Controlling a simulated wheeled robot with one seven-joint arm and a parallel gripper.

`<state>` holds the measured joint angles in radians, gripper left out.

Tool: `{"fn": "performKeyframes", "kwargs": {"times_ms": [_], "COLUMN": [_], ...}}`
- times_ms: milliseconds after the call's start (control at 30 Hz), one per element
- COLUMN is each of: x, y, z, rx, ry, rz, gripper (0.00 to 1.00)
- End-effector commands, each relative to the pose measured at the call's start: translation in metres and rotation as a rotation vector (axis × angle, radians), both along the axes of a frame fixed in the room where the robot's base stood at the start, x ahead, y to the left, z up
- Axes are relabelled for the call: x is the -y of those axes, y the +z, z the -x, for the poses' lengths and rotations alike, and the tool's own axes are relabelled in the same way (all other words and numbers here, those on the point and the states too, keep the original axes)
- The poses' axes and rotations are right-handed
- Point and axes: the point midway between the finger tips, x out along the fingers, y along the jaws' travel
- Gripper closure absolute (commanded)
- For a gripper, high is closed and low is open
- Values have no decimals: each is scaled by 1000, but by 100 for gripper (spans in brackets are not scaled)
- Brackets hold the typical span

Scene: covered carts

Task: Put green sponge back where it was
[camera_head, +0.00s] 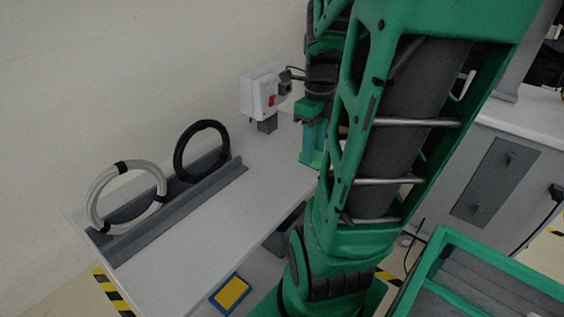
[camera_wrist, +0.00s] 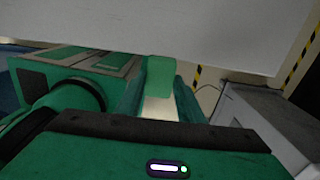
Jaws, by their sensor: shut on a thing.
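The green sponge (camera_wrist: 160,74) shows in the wrist view as a small plain green block between the tips of my gripper (camera_wrist: 157,90). The two green fingers are shut on it, one on each side. In the head view my gripper (camera_head: 312,150) points down over the far right part of the white table (camera_head: 205,225). The sponge is hard to tell from the green fingers there. My arm hides the table's right end. I cannot tell whether the sponge touches the table.
A white box with a red switch (camera_head: 260,97) stands at the table's back, left of my gripper. A white ring (camera_head: 95,192) and a black ring (camera_head: 180,155) stand in a grey holder (camera_head: 190,190). The table's front strip is clear. A grey cabinet (camera_head: 495,180) stands right.

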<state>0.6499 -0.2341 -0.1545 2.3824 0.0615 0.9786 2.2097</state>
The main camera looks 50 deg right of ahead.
Motion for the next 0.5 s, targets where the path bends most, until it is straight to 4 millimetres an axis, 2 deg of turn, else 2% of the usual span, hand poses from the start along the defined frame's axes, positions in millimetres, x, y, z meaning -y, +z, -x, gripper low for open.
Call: {"fn": "performKeyframes", "kwargs": {"times_ms": [67, 167, 500], "x": [0, 5, 29], "y": [-1, -7, -40], "z": [2, -6, -55], "rx": [-5, -10, -9], "ry": [-9, -11, -4], "rz": [-6, -7, -7], "gripper": [88, 88, 88]}}
